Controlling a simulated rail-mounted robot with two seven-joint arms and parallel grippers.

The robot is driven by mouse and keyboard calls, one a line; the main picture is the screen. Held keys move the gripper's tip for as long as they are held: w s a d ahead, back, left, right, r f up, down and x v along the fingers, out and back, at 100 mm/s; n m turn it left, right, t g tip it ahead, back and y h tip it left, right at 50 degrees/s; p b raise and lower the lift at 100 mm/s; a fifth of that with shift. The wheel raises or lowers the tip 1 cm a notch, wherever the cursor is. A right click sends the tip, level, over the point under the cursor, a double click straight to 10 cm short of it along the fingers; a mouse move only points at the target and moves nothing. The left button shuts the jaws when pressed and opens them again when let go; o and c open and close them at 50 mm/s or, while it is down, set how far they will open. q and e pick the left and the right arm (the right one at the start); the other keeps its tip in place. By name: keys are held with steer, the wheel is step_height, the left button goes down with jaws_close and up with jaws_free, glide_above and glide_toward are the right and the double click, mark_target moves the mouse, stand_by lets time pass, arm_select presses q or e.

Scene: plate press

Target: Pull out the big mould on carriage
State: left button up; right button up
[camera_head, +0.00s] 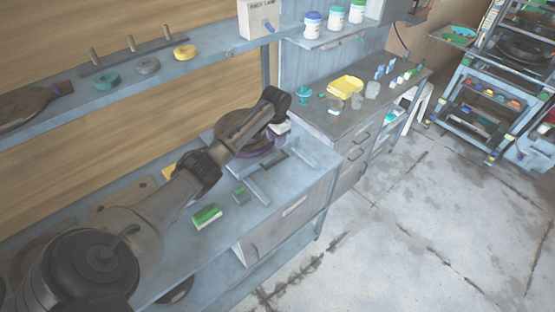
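A round dark disc with a purplish rim (258,148), which looks like the big mould, lies on the blue-grey bench at the middle of the view. My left forearm and wrist hide part of it. Grey bars like rails (252,183) lie in front of it; I cannot tell whether they belong to the carriage. My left gripper (282,127) is at the right side of the disc, pointing down. Its fingers are small and mostly hidden, so I cannot tell whether it touches the rim or is open. My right gripper is not in view.
A green-and-white block (206,216) sits on the bench front. A shelf (110,92) with coloured rings and pegs runs above. A drawer cabinet with a yellow tray (345,87) stands to the right. A loaded rack (490,97) is at far right. The concrete floor between is clear.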

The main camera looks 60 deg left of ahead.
mark_target(277, 161)
arm_select(q)
step_height(277, 161, down, 12)
steer(key=shift+r+b, duration=0.15)
steer(key=shift+b, duration=0.65)
jaws_close()
